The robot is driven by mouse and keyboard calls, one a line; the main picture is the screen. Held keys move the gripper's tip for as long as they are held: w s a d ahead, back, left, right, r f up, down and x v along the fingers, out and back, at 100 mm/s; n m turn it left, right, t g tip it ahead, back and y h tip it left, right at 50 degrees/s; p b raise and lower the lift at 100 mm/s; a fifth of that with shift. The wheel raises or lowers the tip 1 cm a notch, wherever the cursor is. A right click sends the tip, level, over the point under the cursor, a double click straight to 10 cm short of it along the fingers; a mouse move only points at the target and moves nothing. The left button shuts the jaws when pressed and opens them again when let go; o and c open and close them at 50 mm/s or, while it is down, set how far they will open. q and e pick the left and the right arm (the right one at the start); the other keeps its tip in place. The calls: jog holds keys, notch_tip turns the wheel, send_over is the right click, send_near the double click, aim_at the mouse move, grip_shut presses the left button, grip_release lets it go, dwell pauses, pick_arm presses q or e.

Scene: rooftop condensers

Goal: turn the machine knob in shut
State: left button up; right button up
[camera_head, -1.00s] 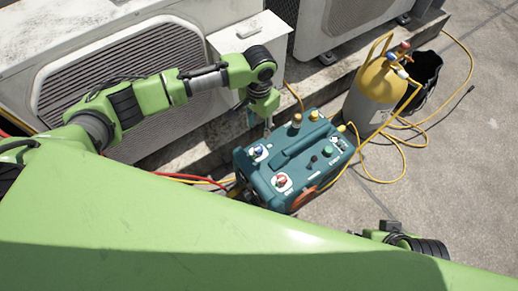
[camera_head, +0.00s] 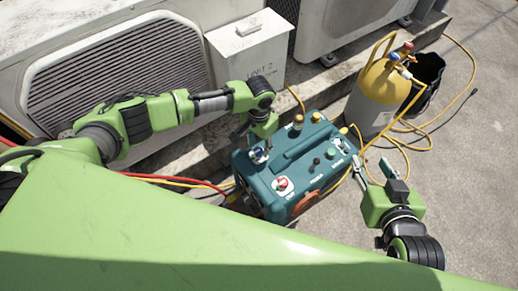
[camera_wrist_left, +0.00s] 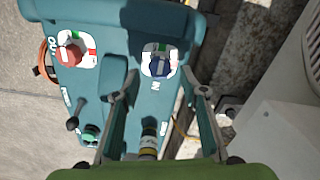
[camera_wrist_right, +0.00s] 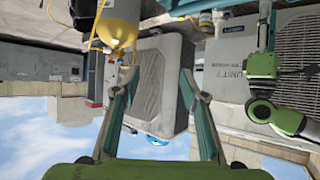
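The teal machine (camera_head: 310,165) stands on the ground with a blue knob (camera_head: 259,155) and a red knob (camera_head: 283,184) on top. In the left wrist view the blue knob (camera_wrist_left: 158,66) sits on a white dial with green and red marks, beside lettering that seems to read IN. The red knob (camera_wrist_left: 70,54) is by the OUT lettering. My left gripper (camera_wrist_left: 160,95) is open, its fingertips to either side just short of the blue knob; contact is not visible. In the head view it (camera_head: 254,143) partly covers that knob. My right gripper (camera_head: 373,166) is open and empty, right of the machine.
A yellow gas cylinder (camera_head: 378,92) with hoses and a black bucket (camera_head: 428,78) stand behind right. Condensers (camera_head: 125,75) and a grey UNIT 2 box (camera_head: 250,55) line the back. Red and yellow hoses run left of the machine. Concrete at the right (camera_head: 470,170) is clear.

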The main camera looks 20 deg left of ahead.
aim_at(259, 153)
pick_arm(q)
notch_tip(259, 153, down, 2)
jog(key=shift+f+b, duration=0.1)
jog(key=shift+b, duration=0.2)
jog(key=shift+f, duration=0.25)
jog(key=c, duration=1.1)
pick_arm(e)
notch_tip(259, 153, up, 5)
jog(key=w+a+t+y, duration=0.1)
jog(key=w+t, duration=0.1)
jog(key=w, duration=0.1)
jog(key=shift+a+t, duration=0.25)
jog(key=shift+t, duration=0.15)
